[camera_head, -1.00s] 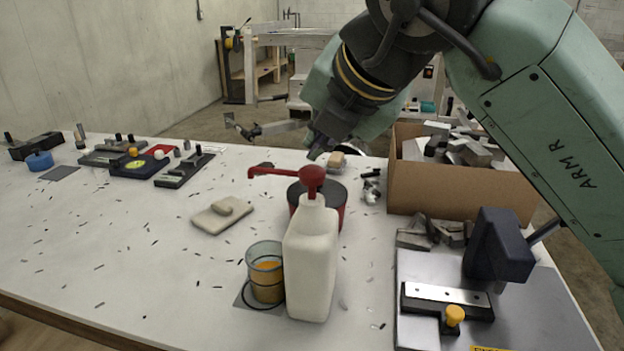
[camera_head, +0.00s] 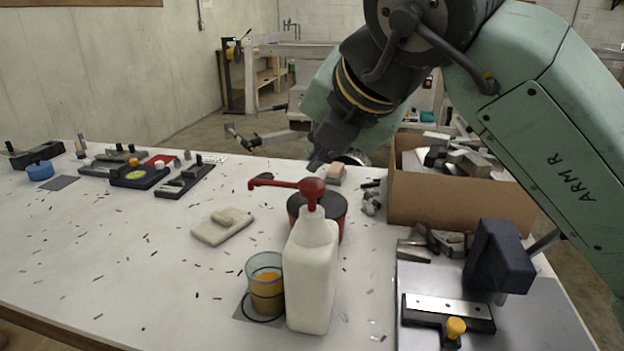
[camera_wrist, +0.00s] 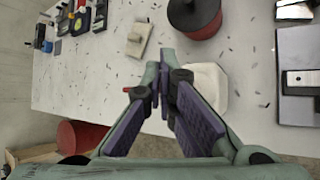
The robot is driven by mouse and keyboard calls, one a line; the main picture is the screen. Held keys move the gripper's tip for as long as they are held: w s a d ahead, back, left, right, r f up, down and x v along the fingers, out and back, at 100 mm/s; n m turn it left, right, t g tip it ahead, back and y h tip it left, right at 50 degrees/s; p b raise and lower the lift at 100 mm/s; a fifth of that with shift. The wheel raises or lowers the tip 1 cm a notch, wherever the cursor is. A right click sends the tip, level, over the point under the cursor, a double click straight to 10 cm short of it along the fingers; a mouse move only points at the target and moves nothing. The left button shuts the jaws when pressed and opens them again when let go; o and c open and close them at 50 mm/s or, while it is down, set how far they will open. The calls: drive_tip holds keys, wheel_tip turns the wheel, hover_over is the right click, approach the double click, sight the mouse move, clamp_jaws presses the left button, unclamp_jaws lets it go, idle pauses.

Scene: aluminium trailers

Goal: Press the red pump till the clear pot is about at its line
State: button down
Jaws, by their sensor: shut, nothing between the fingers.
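The red pump (camera_head: 312,188) tops a white bottle (camera_head: 311,275), its spout pointing left. The bottle also shows behind my fingers in the wrist view (camera_wrist: 208,82), with a small red spout tip (camera_wrist: 127,89) left of them. The clear pot (camera_head: 264,262) stands left of the bottle, holding amber liquid (camera_head: 266,293) over more than half its height. I cannot make out its line clearly. My gripper (camera_head: 317,164) is shut and empty just above the pump head; I cannot tell whether it touches. In the wrist view, its fingers (camera_wrist: 160,82) hide the pump head and pot.
A red tin with a dark lid (camera_head: 326,206) stands behind the bottle. A beige block (camera_head: 222,226) lies to the left. A cardboard box of metal pieces (camera_head: 440,207) and a clamp fixture (camera_head: 448,308) are at right. The table's left front is mostly clear, with scattered small chips.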

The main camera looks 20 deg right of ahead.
sight(319, 181)
drive_tip(key=shift+f, duration=0.1)
drive_tip(key=shift+f+b, duration=0.35)
drive_tip(key=shift+b, duration=0.2)
drive_tip(key=shift+f+b, duration=1)
drive_tip(key=shift+f, duration=0.1)
idle(1.0)
idle(0.3)
drive_tip(key=shift+r+p, duration=1)
drive_tip(key=shift+r, duration=0.55)
drive_tip(key=shift+r+p, duration=1.7)
drive_tip(key=shift+r, duration=0.8)
